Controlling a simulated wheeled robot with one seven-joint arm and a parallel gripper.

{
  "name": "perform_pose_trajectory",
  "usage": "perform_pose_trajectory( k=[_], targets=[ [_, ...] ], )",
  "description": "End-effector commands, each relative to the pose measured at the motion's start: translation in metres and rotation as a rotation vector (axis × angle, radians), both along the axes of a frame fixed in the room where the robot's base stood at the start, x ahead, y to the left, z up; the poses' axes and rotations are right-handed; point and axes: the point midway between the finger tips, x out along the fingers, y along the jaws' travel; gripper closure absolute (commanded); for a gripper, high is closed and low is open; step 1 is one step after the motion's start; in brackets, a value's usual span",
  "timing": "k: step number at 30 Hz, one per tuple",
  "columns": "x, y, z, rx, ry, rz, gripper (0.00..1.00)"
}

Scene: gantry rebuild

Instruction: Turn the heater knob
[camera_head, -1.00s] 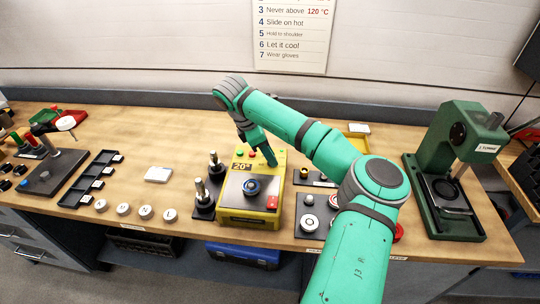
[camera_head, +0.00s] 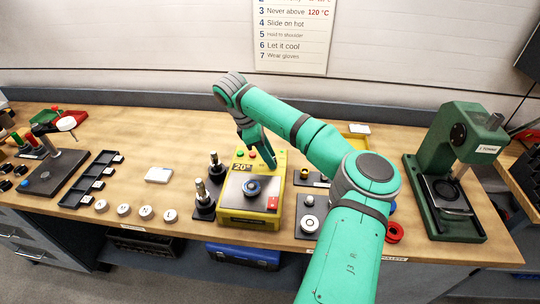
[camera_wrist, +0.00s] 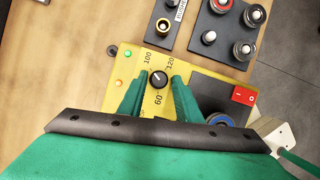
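The heater (camera_head: 233,213) is a yellow box with a grey top plate, a display reading 20° and a red switch; it also shows in the wrist view (camera_wrist: 212,92). Its black knob (camera_wrist: 159,79) has a white pointer mark and sits in a dial scale with 60, 100 and 120 readable. My gripper (camera_wrist: 159,77) is open, with one green fingertip on each side of the knob and a narrow gap showing. Contact cannot be made out. In the head view my gripper (camera_head: 269,163) is at the heater's back right, hiding the knob.
A blue-rimmed round part (camera_head: 252,187) sits on the heater's plate. Two metal posts on dark bases (camera_head: 204,208) stand left of the heater. A dark tray with round parts (camera_head: 309,224) is close on its right. A green press (camera_head: 448,150) stands at the far right.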

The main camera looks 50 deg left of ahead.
Motion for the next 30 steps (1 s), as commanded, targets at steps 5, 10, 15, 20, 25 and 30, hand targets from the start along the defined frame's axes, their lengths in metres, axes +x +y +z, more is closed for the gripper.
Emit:
perform_pose_trajectory(
  k=[5, 10, 15, 20, 25, 30],
  targets=[
    [0.001, 0.000, 0.000, 0.000, -0.002, -0.001, 0.59],
    [0.001, 0.000, 0.002, 0.001, -0.003, -0.001, 0.59],
    [-0.003, 0.004, 0.016, 0.002, -0.005, 0.000, 0.59],
    [-0.011, 0.011, 0.042, 0.003, -0.005, 0.000, 0.59],
    [-0.021, 0.019, 0.071, 0.002, -0.005, 0.000, 0.59],
    [-0.028, 0.025, 0.092, 0.002, -0.005, 0.000, 0.59]
  ],
)
